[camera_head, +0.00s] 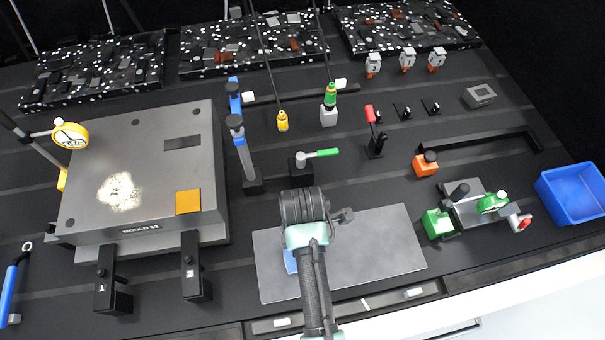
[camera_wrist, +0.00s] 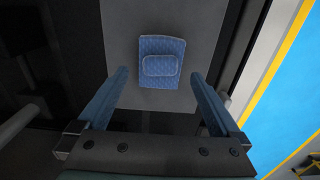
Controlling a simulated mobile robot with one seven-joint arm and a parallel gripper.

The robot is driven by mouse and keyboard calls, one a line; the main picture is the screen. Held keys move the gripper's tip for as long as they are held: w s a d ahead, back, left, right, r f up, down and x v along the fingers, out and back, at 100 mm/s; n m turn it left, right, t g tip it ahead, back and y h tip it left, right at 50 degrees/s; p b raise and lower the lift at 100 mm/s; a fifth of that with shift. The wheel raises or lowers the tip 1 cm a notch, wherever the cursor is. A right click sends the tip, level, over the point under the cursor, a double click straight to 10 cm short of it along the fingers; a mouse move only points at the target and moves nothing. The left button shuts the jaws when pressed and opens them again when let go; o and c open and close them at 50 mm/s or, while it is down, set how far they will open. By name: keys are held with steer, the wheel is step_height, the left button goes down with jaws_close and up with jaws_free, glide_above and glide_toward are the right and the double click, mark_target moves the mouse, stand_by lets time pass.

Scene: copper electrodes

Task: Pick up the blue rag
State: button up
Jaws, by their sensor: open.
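The blue rag (camera_wrist: 163,84) lies on the grey plate (camera_head: 395,230), with a smaller folded or raised pad in its middle, as the wrist view shows. In the head view only a small blue edge of the rag (camera_head: 290,262) shows beside my arm, which hides the rest. My gripper (camera_wrist: 163,90) is open, its two blue fingers spread to the left and right of the rag. It holds nothing. In the head view the fingers are hidden behind my wrist.
The mould block (camera_head: 150,215) with a dial gauge (camera_head: 70,135) stands left of the plate. A green-handled clamp (camera_head: 303,165) stands just behind my arm. A green vise-like fixture (camera_head: 470,210) and a blue bin (camera_head: 572,192) are to the right. The plate's right part is bare.

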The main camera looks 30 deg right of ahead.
steer(key=shift+f+p, duration=0.4)
steer(key=shift+f, duration=1.75)
steer(key=c, duration=1.2)
step_height(320, 180, up, 10)
steer(key=shift+r+b, duration=0.1)
steer(key=shift+b, duration=0.5)
steer(key=o, duration=0.7)
steer(key=c, duration=0.5)
steer(key=shift+a, duration=0.1)
